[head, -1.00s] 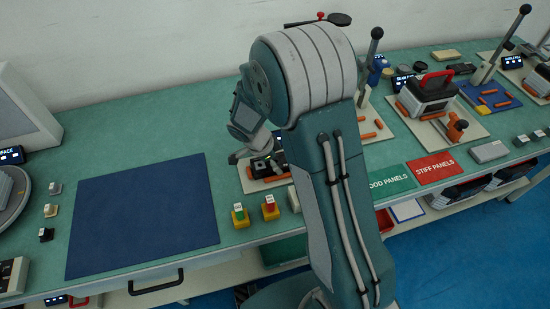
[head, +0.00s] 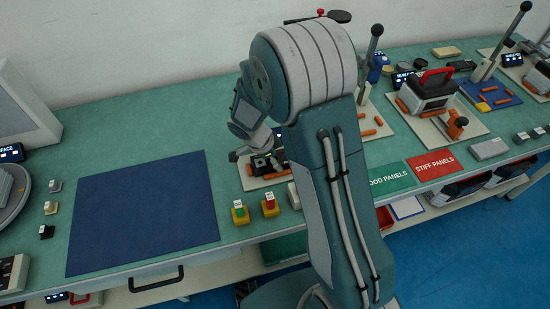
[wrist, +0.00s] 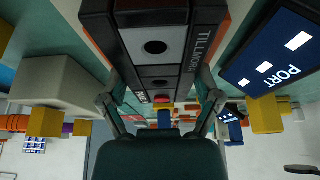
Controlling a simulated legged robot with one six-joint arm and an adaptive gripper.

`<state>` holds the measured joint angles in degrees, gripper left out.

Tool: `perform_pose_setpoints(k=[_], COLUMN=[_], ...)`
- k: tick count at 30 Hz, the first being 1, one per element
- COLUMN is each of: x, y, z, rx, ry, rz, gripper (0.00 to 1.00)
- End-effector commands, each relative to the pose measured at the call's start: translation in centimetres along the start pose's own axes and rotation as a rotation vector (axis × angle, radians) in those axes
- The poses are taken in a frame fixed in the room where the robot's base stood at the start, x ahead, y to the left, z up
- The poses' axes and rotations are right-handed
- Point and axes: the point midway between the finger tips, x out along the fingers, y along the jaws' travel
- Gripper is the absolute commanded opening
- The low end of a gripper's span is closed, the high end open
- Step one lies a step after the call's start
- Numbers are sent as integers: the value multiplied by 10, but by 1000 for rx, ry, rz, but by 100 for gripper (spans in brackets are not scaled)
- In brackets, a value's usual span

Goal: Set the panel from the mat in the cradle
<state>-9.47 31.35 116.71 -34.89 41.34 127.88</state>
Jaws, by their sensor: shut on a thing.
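The blue mat (head: 145,215) lies bare on the left part of the green bench. My gripper (head: 243,155) is right of the mat, low over a small beige plate (head: 247,183) with dark and orange parts. In the wrist view my gripper (wrist: 161,105) has a finger on each side of a dark grey and black unit (wrist: 155,72), lettered "TILLMO…", with round dark holes. I take it for the panel, and the fingers are shut on it. My arm hides much of the plate. I cannot tell which part is the cradle or whether the panel touches it.
Yellow blocks with a green button (head: 240,214) and a red button (head: 270,205) stand in front of the plate. A "PORT" display (wrist: 275,52) is close by in the wrist view. Green and red "STIFF PANELS" (head: 435,165) areas and lever fixtures stand to the right.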

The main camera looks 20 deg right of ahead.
Motion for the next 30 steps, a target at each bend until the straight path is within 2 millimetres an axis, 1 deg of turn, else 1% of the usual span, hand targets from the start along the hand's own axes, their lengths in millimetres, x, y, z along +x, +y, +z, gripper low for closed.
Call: perform_pose_setpoints(k=[6,7,8,19,22,26,30], x=[1,1,2,1,-2,-20,-49], y=[0,0,0,0,0,-1,-2], z=[1,1,1,0,0,1,1], rx=[-1,-1,-1,-1,-1,0,0], ry=[0,-1,-1,0,0,0,-1], rz=[1,1,1,1,0,-4,-6], gripper=[22,91,100,100,100,100,100])
